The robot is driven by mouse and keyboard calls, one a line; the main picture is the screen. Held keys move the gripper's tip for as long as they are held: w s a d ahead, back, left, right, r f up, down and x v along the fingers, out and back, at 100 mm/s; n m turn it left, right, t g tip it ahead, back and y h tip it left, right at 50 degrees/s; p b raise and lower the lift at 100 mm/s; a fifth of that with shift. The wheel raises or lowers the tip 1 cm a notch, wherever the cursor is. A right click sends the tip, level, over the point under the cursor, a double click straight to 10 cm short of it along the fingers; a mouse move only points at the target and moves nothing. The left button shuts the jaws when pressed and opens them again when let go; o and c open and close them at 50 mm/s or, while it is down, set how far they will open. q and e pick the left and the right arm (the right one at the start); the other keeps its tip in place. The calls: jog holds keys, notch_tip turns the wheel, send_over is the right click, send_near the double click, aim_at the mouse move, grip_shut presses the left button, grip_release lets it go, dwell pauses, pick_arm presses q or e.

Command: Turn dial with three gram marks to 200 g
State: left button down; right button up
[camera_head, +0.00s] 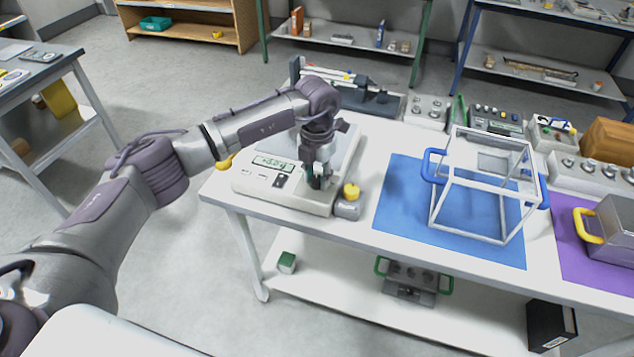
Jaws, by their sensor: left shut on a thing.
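A pale weighing scale (246,184) stands at the left end of the white table. Its green display (273,163) is lit, but the digits are too small to read surely. My left gripper (317,183) points down over the front right part of the scale and is shut on the dial there. The fingers cover the dial, so its gram marks and its setting are hidden. My right gripper is not in view.
A grey weight with a yellow knob (348,208) stands close to the right of my left gripper. A white open frame with blue handles (483,237) stands on a blue mat (398,208). Instruments line the table's back, and a metal box (613,232) is at far right.

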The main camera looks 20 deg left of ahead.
aim_at(317, 178)
pick_arm(q)
jog(key=m+b, duration=0.2)
jog(key=m, duration=0.1)
jog(key=shift+f, duration=0.1)
jog(key=shift+m+b, duration=0.55)
jog(key=shift+m, duration=0.25)
jog(key=shift+r, duration=0.2)
jog(key=c, duration=0.8)
grip_release()
jog(key=shift+o, duration=0.2)
notch_tip(317, 178, up, 12)
